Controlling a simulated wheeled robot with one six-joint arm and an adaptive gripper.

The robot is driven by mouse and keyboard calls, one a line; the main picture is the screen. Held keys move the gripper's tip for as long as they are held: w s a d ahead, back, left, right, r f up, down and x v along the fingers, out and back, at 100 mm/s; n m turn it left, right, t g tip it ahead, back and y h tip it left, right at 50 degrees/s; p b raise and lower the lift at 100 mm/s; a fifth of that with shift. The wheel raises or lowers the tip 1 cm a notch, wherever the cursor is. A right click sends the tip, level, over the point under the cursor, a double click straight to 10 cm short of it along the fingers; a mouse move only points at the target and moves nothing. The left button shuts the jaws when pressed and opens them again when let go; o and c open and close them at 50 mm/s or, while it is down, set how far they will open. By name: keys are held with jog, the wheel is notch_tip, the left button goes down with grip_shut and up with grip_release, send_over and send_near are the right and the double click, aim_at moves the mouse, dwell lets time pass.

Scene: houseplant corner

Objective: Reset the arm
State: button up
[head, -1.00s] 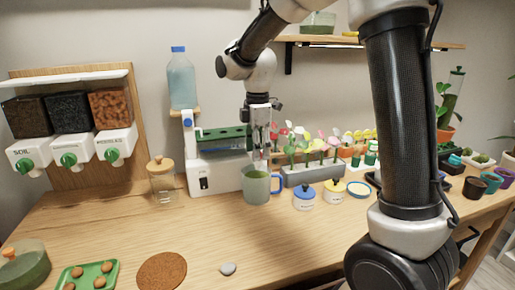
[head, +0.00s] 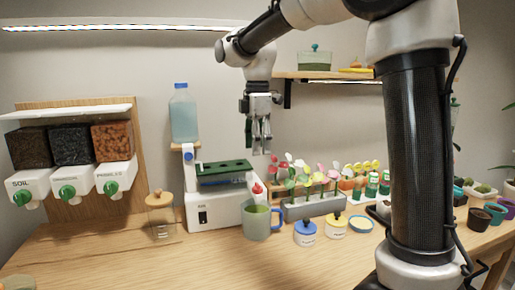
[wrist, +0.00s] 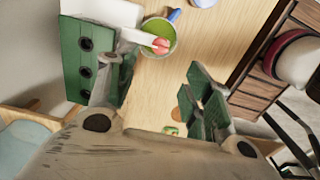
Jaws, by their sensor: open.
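My gripper (head: 262,145) hangs fingers down, in the air above the mug, in the head view. It is open with nothing between its fingers; in the wrist view the spread fingers (wrist: 160,95) frame bare table. The grey mug (head: 257,226) with a blue handle and green contents stands on the table below, apart from the gripper. The mug also shows in the wrist view (wrist: 158,30), with a small red-and-white item at it; I cannot tell exactly how that item sits.
A white machine with a green top (head: 222,170) stands left of the mug. A blue-lidded jar (head: 305,236) and a yellow-lidded jar (head: 336,229) stand right of it, before a rack of flowers (head: 313,208). The wall shelf (head: 345,75) is to the upper right.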

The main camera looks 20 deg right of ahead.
jog(key=s+d+f+m+t, duration=0.1)
jog(key=s+d+m, duration=0.4)
jog(key=s, duration=0.3)
jog(key=s+d+f+m+t, duration=0.2)
jog(key=s+d+m, duration=0.3)
jog(key=s+m, duration=0.2)
jog(key=s+d+f+m+t, duration=0.1)
jog(key=s+d+m, duration=0.4)
jog(key=s, duration=0.5)
jog(key=shift+s+f+m, duration=0.25)
jog(key=shift+f+m, duration=0.15)
jog(key=shift+m, duration=0.2)
